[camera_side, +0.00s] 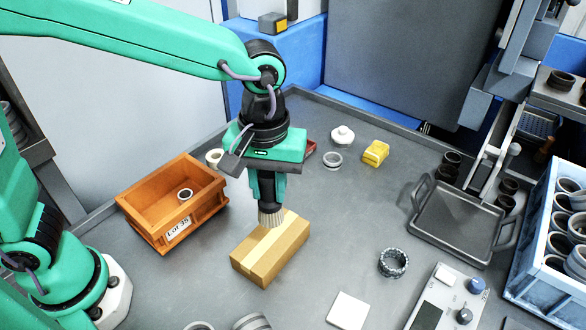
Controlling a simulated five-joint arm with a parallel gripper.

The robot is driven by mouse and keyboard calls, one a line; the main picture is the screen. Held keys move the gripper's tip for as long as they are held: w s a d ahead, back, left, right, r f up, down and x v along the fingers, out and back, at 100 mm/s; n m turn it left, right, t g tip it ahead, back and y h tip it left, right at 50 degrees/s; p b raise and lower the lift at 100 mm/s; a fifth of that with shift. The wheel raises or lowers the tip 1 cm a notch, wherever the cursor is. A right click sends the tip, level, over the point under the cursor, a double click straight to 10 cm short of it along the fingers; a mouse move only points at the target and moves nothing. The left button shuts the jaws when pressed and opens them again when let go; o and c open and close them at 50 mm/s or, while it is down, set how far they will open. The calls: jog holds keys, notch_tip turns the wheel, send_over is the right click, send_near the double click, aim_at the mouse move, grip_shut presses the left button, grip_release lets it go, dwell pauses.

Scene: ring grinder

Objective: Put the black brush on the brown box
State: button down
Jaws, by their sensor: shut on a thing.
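My gripper (267,188) points straight down near the middle of the table and is shut on the black brush (270,215). The brush hangs upright, with its pale bristles downward and its dark upper part between the fingers. The brown box (268,250) is a taped cardboard carton lying on the grey table.
An orange bin (150,207) with a ring inside stands left of the box. A yellow item (376,153), a white knob-like part (342,135) and a metal ring (332,160) lie behind. A dark ring (393,263), dark tray (455,220) and control panel (446,300) are at right.

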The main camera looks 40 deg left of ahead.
jog(key=s+d+r+n, duration=0.15)
jog(key=s+d, duration=0.25)
jog(key=s, duration=0.5)
jog(key=w+a+f, duration=0.5)
jog(key=w+f, duration=0.1)
jog(key=w, duration=0.4)
jog(key=shift+w+a+f, duration=0.15)
jog(key=shift+w+a, duration=0.1)
jog(key=shift+a, duration=0.15)
jog(key=shift+f, duration=0.1)
jog(key=shift+f, duration=1.9)
jog(key=shift+f, duration=0.1)
jog(key=c, duration=1.2)
grip_release()
notch_tip(320, 180, up, 12)
jog(key=shift+r, duration=0.15)
